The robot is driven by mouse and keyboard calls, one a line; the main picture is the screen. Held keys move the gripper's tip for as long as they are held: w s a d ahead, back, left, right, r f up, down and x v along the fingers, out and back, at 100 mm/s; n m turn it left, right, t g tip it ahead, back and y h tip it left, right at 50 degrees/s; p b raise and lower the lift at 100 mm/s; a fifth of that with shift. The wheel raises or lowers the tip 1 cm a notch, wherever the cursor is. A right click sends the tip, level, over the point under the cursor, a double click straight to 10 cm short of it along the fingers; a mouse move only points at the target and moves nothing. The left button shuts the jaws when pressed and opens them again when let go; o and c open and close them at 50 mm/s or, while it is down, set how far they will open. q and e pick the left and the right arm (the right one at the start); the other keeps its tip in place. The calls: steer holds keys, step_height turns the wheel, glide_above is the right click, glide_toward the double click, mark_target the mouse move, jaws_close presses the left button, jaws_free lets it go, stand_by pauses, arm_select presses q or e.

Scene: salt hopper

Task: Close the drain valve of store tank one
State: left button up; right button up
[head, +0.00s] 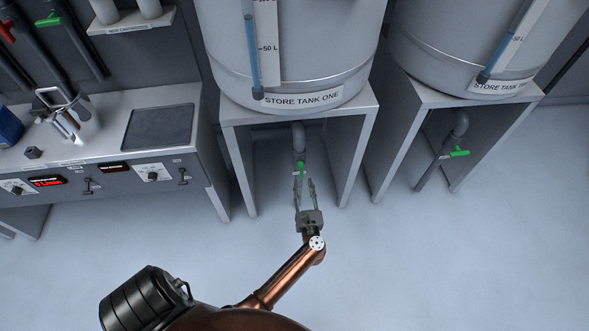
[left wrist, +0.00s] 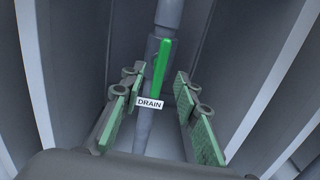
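Store tank one (head: 290,50) stands on a grey frame, with its label on the front. Its drain pipe (head: 298,140) comes down under the frame. The green valve handle (head: 301,168) is on that pipe; in the left wrist view the handle (left wrist: 161,68) lies roughly along the pipe, slightly tilted, above a DRAIN tag (left wrist: 149,103). My left gripper (head: 304,181) is open under the tank, with its green-padded fingers on either side of the handle and visible gaps on both sides. My right gripper is not in view.
The frame's side panels (head: 352,165) stand left and right of my left gripper. A second tank (head: 480,40) on the right has its own green handle (head: 459,153), crosswise to its pipe. A counter (head: 110,150) with a metal jug (head: 72,120) stands left. The floor in front is clear.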

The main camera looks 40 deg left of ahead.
mark_target(302, 172)
arm_select(q)
steer(key=shift+n, duration=0.3)
steer(key=b+x, duration=0.1)
steer(key=x, duration=0.5)
steer(key=shift+w+a+f+b, duration=0.15)
steer(key=shift+w+f+b, duration=0.1)
steer(key=shift+w+b, duration=0.1)
steer(key=shift+w+a+r, duration=0.15)
steer(key=shift+w+a, duration=0.25)
steer(key=shift+a, duration=0.1)
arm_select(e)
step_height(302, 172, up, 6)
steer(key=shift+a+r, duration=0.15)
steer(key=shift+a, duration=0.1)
arm_select(q)
steer(key=shift+c, duration=0.4)
steer(key=shift+s, duration=0.1)
jaws_close()
